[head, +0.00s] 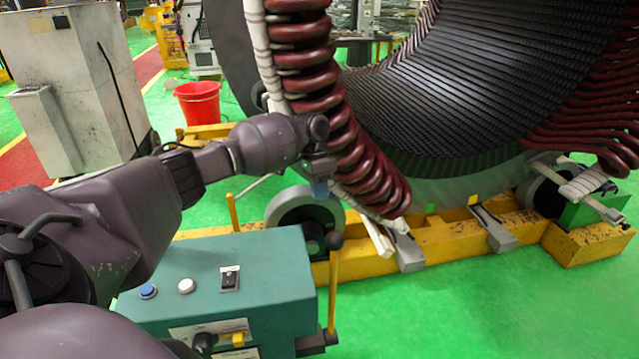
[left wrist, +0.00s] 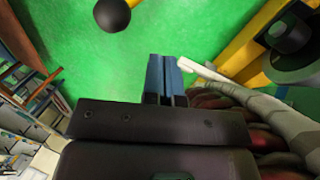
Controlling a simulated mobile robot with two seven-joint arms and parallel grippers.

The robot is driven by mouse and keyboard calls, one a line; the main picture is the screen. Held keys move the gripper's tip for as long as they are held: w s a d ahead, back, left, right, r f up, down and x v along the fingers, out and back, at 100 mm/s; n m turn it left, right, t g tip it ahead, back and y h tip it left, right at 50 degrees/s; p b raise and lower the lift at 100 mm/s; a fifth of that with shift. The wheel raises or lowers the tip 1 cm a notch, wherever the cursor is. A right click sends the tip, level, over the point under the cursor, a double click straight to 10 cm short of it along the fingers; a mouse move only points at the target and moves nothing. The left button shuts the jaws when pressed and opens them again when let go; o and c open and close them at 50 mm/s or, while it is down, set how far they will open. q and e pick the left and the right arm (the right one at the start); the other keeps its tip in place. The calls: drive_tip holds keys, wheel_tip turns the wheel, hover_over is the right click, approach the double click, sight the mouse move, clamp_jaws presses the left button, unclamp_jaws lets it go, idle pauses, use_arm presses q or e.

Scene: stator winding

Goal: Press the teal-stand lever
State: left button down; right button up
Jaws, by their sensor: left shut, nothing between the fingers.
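The teal stand (head: 215,270) is at the bottom centre of the head view, with a blue button, a white button and a black switch on top. Its lever (head: 333,285) is a yellow rod on the right side, upright, with a black ball knob (head: 334,240) on its upper end. The knob also shows at the top of the left wrist view (left wrist: 113,14). My left gripper (head: 320,190) has blue fingers, is shut and empty, and appears above the knob, apart from it. The shut fingers also show in the left wrist view (left wrist: 166,77). My right gripper is not in view.
The large stator (head: 480,80) with dark red coils (head: 345,130) rises just behind and right of my left gripper. It rests on grey rollers (head: 300,208) and a yellow frame (head: 450,238). A red bucket (head: 199,103) stands behind. Green floor is clear at the right.

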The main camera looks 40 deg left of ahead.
use_arm(q)
drive_tip(key=s+d+f, duration=0.2)
drive_tip(key=d+f, duration=0.2)
drive_tip(key=f, duration=0.1)
drive_tip(key=shift+s+d+f+p, duration=0.3)
drive_tip(key=shift+d+f+p, duration=0.05)
drive_tip(key=shift+p, duration=0.1)
